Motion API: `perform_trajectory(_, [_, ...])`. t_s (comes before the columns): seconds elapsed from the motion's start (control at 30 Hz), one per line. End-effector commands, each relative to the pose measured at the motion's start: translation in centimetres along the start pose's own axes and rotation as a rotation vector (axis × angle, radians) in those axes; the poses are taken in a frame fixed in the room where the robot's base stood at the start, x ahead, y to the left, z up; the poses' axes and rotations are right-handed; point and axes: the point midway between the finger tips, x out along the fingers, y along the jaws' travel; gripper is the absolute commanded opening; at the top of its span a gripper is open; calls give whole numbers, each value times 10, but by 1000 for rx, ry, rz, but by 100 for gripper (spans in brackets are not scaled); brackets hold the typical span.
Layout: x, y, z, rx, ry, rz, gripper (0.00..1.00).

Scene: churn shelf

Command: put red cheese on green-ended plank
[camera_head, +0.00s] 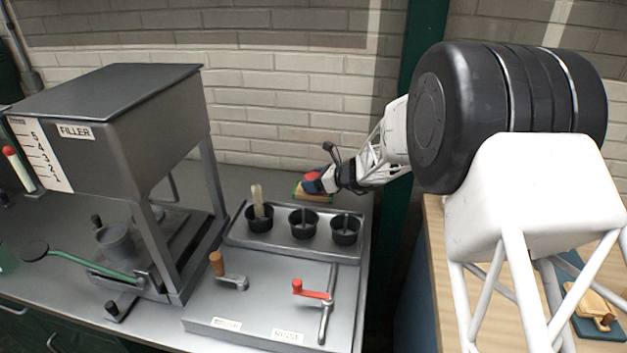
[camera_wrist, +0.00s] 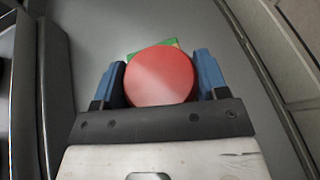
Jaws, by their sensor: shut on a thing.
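The red cheese (camera_wrist: 160,77) is a round red piece between the two blue fingertips of my gripper (camera_wrist: 163,82), which is shut on it. In the head view the red cheese (camera_head: 311,176) shows small at the tip of my gripper (camera_head: 318,184), near the back wall. The green-ended plank (camera_head: 314,196) lies on the grey counter behind the row of black cups, right under the cheese. In the wrist view a green end (camera_wrist: 151,47) shows just beyond the cheese; the cheese hides the rest. I cannot tell whether cheese and plank touch.
Three black cups (camera_head: 303,224) stand in a raised metal tray in front of the plank, one with wooden sticks in it. A grey filler machine (camera_head: 110,130) stands at left. A brick wall (camera_head: 290,100) is close behind. Bare counter (camera_head: 240,183) lies left of the plank.

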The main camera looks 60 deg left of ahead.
Motion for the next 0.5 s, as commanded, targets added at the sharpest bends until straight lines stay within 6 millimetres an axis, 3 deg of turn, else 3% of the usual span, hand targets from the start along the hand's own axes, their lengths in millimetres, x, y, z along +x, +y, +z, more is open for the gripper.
perform_trajectory(0.03, [0, 0, -1, 0, 0, 0, 39])
perform_trajectory(0.07, [0, 0, -1, 0, 0, 0, 70])
perform_trajectory(0.2, [0, 0, -1, 0, 0, 0, 91])
perform_trajectory(0.5, [0, 0, -1, 0, 0, 0, 92])
